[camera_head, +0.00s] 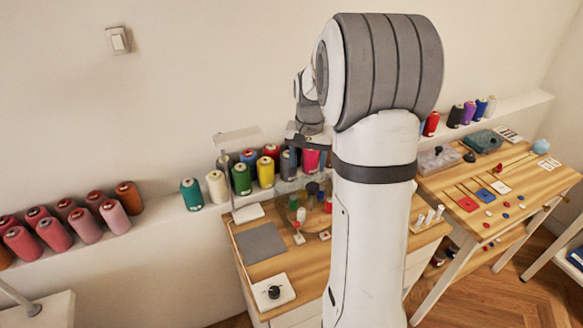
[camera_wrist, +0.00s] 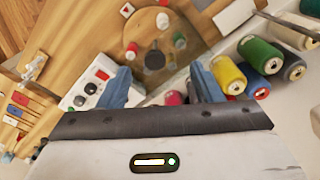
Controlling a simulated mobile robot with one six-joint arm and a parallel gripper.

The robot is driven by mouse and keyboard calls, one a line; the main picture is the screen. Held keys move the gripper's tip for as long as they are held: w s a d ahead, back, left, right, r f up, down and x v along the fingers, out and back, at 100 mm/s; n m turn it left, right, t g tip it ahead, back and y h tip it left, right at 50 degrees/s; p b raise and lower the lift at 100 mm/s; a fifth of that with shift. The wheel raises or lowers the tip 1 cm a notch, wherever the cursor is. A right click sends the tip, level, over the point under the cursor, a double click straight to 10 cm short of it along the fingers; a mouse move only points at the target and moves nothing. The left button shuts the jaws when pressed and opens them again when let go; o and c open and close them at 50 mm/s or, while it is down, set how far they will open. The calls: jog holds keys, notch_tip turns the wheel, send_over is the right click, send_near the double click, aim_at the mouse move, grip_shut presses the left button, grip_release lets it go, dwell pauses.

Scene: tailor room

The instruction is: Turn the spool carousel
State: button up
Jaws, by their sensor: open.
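The spool carousel is a round wooden disc (camera_wrist: 147,30) with a dark knob (camera_wrist: 155,60) at its middle and small spools around it, among them a white one (camera_wrist: 163,20), a red one (camera_wrist: 131,47) and a green one (camera_wrist: 179,40). In the head view the carousel (camera_head: 316,225) stands on the wooden table, partly hidden behind my arm. My gripper (camera_wrist: 162,86) is open and empty. In the wrist view its two blue-grey fingers point toward the carousel, with the knob between their directions. In the head view my gripper (camera_head: 306,150) is above and behind the carousel, partly hidden.
Large thread cones, including a yellow one (camera_wrist: 228,76), line the wall ledge close to my gripper. The table holds a grey mat (camera_head: 261,243) and a white plate with a black knob (camera_head: 274,292). A second wooden table (camera_head: 470,215) with small items stands at the right.

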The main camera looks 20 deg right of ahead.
jog(key=m, duration=0.1)
send_over(313, 186)
jog(key=shift+g, duration=0.3)
notch_tip(313, 186, down, 4)
jog(key=shift+a+f, duration=0.1)
jog(key=shift+w+f, duration=0.1)
jog(key=shift+f, duration=0.15)
notch_tip(313, 186, down, 8)
jog(key=shift+r+p, duration=0.25)
jog(key=shift+p, duration=0.35)
jog(key=shift+c, duration=0.5)
